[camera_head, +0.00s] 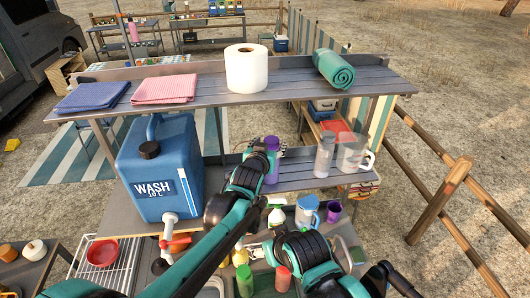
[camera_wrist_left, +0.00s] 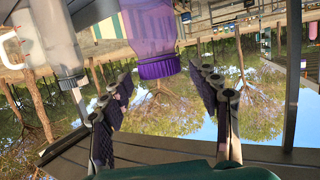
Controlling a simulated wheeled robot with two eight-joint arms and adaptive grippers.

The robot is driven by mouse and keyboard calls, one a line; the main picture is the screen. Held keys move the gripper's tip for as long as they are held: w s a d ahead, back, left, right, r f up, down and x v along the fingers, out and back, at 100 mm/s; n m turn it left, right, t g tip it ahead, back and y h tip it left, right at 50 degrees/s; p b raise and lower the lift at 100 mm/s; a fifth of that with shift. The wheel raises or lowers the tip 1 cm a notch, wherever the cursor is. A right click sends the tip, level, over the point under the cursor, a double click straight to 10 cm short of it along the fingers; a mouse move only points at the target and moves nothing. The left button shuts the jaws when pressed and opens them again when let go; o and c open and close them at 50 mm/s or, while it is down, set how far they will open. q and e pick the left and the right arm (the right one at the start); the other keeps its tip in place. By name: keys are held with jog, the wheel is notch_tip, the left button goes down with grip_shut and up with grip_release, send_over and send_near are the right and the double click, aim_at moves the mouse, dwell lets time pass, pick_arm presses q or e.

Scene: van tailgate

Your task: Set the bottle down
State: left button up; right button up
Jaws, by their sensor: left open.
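A translucent purple bottle (camera_head: 271,166) with a darker purple cap stands upright on the lower slatted shelf (camera_head: 299,176). My left gripper (camera_head: 262,148) is beside it, partly covering it from the head. In the left wrist view, which is upside down, the bottle (camera_wrist_left: 147,27) shows between and beyond the two spread fingers (camera_wrist_left: 165,95). Its cap end is nearest the fingertips, and I see a gap on both sides. The left gripper is open and holds nothing. My right gripper (camera_head: 391,280) is low at the right; its fingers are unclear.
On the same shelf, a clear bottle (camera_head: 324,158) and a clear pitcher (camera_head: 353,153) stand to the right. A blue water canister (camera_head: 160,170) stands at left. The upper shelf (camera_head: 205,88) overhangs behind, with cloths, a paper roll (camera_head: 246,70) and a green rolled towel (camera_head: 334,69).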

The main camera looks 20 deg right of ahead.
pick_arm(q)
jog(key=v, duration=0.8)
jog(key=shift+s+a, duration=0.2)
jog(key=shift+s, duration=0.15)
